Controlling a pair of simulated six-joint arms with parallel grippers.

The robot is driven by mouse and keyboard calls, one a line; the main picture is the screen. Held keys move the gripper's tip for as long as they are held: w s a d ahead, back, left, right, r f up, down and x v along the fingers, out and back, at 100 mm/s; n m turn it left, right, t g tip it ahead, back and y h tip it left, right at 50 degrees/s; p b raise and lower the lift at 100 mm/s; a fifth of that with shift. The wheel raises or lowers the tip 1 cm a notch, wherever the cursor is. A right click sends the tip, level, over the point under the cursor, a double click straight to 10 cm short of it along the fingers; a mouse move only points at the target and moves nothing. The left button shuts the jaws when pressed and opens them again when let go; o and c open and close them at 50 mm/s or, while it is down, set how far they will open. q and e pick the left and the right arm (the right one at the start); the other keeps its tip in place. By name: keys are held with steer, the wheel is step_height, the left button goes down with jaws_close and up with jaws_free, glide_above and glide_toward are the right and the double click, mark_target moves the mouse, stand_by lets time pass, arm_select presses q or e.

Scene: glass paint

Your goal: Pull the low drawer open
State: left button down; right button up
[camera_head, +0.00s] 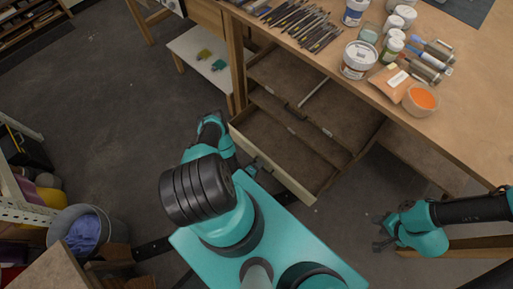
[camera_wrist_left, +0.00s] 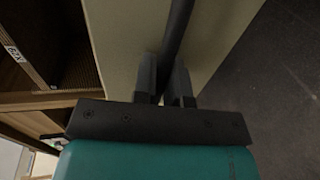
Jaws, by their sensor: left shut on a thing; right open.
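The low drawer (camera_head: 290,182) stands pulled out under the wooden table, and its floor shows empty in the head view. Its pale front panel (camera_wrist_left: 120,45) fills much of the left wrist view. My left gripper (camera_head: 250,168) is at the outer side of this front. In the left wrist view its fingers (camera_wrist_left: 164,85) are shut around the dark bar handle (camera_wrist_left: 178,30). My right gripper (camera_head: 382,232) is open and empty, low to the right of the drawer and apart from it.
Another drawer above (camera_head: 322,132) is also partly out, less far. The table (camera_head: 460,125) carries brushes, paint jars and an orange bowl (camera_head: 420,99). A grey bucket (camera_head: 62,240) with blue cloth stands at lower left. Bare floor (camera_head: 110,110) lies left of the drawer.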

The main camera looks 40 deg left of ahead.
arm_select(q)
steer(key=shift+s+a, duration=0.1)
steer(key=shift+s, duration=0.1)
steer(key=c, duration=1.2)
jaws_free()
steer(key=v, duration=1.7)
steer(key=shift+s, duration=0.25)
